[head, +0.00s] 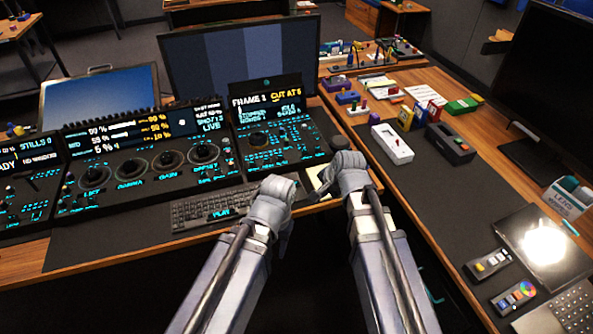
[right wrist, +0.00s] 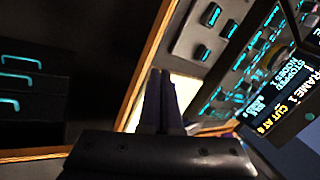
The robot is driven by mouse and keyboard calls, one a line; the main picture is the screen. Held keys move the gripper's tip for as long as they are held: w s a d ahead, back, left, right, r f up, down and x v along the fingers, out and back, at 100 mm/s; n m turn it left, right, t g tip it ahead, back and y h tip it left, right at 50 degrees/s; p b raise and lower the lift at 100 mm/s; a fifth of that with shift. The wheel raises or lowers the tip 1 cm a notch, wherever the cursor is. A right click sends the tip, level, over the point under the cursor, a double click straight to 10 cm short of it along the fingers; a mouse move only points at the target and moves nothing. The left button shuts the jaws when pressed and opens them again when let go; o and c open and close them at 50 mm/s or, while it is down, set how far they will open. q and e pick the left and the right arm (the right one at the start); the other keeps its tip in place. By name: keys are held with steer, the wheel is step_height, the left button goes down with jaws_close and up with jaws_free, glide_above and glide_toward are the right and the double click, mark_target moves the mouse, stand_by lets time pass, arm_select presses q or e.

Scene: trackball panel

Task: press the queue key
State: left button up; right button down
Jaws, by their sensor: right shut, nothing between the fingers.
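A keyboard (head: 212,207) lies left of my left gripper. The dial console (head: 150,155) is farther left, and a dark monitor (head: 240,60) stands behind. On the right desk are a white box (head: 391,144), a dark box (head: 450,143) and small coloured items.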

mark_target(296, 184)
arm_select(q)
steer(key=shift+r+p, duration=0.6)
steer(key=shift+r, duration=0.35)
arm_select(e)
steer(key=w+a+r+m+t+y, duration=0.2)
steer(key=w+a+r+m, duration=0.4)
steer(key=w+m, duration=0.3)
steer(key=shift+a+r+m+t, duration=0.25)
steer(key=shift+a+m+t, duration=0.2)
steer(key=shift+m+t, duration=0.4)
arm_select(q)
steer(key=shift+f, duration=0.1)
arm_select(e)
steer(key=shift+f, duration=0.15)
arm_select(q)
step_height(296, 184, down, 9)
steer(key=b, duration=0.9)
arm_select(e)
step_height(296, 184, down, 9)
steer(key=shift+r, duration=0.2)
arm_select(q)
steer(key=shift+f+b, duration=0.25)
steer(key=shift+b, duration=0.1)
arm_select(e)
steer(key=shift+f, duration=0.4)
